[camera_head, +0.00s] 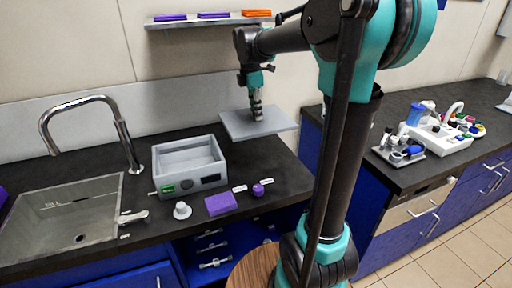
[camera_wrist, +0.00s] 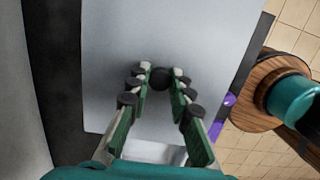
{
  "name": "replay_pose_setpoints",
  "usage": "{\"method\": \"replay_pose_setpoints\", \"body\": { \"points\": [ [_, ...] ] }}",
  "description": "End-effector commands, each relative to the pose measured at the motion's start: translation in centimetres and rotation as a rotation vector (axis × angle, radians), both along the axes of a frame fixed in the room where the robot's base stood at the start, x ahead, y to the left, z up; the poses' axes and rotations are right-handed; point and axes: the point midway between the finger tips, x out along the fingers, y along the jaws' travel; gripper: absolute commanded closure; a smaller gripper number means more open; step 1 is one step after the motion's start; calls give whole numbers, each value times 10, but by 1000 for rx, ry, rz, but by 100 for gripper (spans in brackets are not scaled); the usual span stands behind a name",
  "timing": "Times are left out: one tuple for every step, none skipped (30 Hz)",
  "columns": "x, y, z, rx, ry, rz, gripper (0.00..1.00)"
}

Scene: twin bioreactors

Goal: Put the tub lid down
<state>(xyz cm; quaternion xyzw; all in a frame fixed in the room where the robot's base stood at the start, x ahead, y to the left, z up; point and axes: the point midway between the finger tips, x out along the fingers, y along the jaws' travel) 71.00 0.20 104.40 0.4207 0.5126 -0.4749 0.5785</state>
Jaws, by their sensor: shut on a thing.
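The tub lid (camera_head: 272,124) is a flat grey plate with a small dark knob (camera_wrist: 161,77) in its middle. My gripper (camera_head: 257,112) is above the lid with its fingers pointing down. In the wrist view my gripper (camera_wrist: 161,79) is shut on the knob, and the lid (camera_wrist: 178,35) spreads out beneath the fingers. The lid is level, over the right part of the dark counter; whether it touches the counter I cannot tell. The open grey tub (camera_head: 188,165) stands to the left of the lid, with a green display on its front.
A sink (camera_head: 62,222) with a tall faucet (camera_head: 92,104) is at the left. A white knob-shaped part (camera_head: 182,210), a purple block (camera_head: 221,204) and a small purple piece (camera_head: 258,190) lie in front of the tub. A wall shelf (camera_head: 205,21) hangs above.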

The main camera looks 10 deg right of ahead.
Motion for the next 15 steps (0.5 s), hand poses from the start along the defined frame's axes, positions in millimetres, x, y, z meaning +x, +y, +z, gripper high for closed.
{"method": "replay_pose_setpoints", "body": {
  "points": [
    [0, 0, -13, 0, 0, 0, 100],
    [0, 0, -20, 0, 0, 0, 100],
    [0, 0, -30, 0, 0, 0, 100],
    [0, 0, -37, 0, 0, 0, 100],
    [0, 0, -45, 0, 0, 0, 100],
    [0, 0, -54, 0, 0, 0, 100],
    [0, 0, -62, 0, 0, 0, 100],
    [0, 0, -68, 0, 0, 0, 100],
    [0, 0, -77, 0, 0, 0, 100],
    [0, 0, -83, 0, 0, 0, 100],
    [0, 0, -88, 0, 0, 0, 100],
    [0, 0, -94, 0, 0, 0, 100],
    [0, 0, -98, 0, 0, 0, 100],
    [0, 0, -101, 0, 0, 0, 100],
    [0, 0, -104, 0, 0, 0, 100]
  ]
}}
